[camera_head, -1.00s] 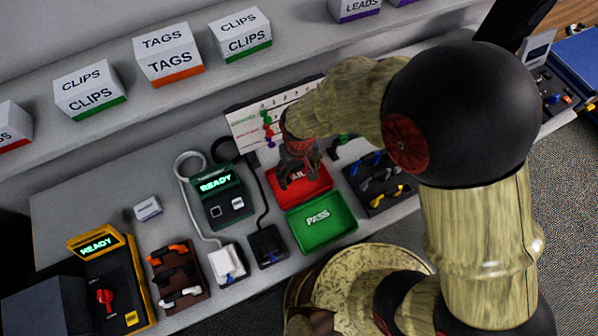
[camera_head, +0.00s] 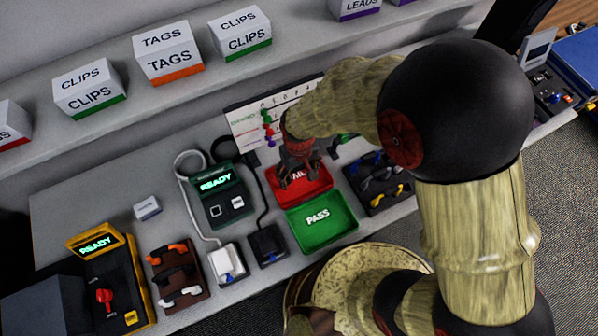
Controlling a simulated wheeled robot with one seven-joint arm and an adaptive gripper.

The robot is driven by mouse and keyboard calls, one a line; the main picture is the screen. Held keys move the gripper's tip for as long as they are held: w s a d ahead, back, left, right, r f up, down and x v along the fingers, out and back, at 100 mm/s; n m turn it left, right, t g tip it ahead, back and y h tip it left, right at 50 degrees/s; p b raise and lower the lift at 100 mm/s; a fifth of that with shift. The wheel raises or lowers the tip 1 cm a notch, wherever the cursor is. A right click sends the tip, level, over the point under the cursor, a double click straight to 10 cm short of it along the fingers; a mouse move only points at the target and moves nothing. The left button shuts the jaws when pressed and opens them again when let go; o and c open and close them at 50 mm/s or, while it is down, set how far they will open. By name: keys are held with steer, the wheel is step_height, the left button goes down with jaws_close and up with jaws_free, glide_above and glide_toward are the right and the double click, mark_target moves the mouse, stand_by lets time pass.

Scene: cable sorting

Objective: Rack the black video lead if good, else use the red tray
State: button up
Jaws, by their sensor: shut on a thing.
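My gripper (camera_head: 297,172) points down at the red FAIL tray (camera_head: 318,187), over its left part, and covers some of its lettering. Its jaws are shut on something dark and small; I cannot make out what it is. I cannot tell whether it touches the tray. The black video lead cannot be picked out for certain. A rack (camera_head: 377,190) with black, blue and yellow leads stands right of the trays. A white chart board (camera_head: 245,128) stands behind, partly hidden by my arm.
The green PASS tray (camera_head: 320,232) sits in front of the red one and looks empty. A green tester reading READY (camera_head: 222,195), a white block (camera_head: 227,262), a black block (camera_head: 267,245) and a yellow-black tester (camera_head: 107,285) stand to the left. Cables loop between them.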

steer(key=shift+f, duration=0.45)
stand_by(1.1)
steer(key=o, duration=1.4)
steer(key=shift+c, duration=0.2)
steer(key=shift+o, duration=0.7)
steer(key=shift+r+p, duration=2.9)
steer(key=shift+r, duration=1.15)
steer(key=shift+s, duration=0.1)
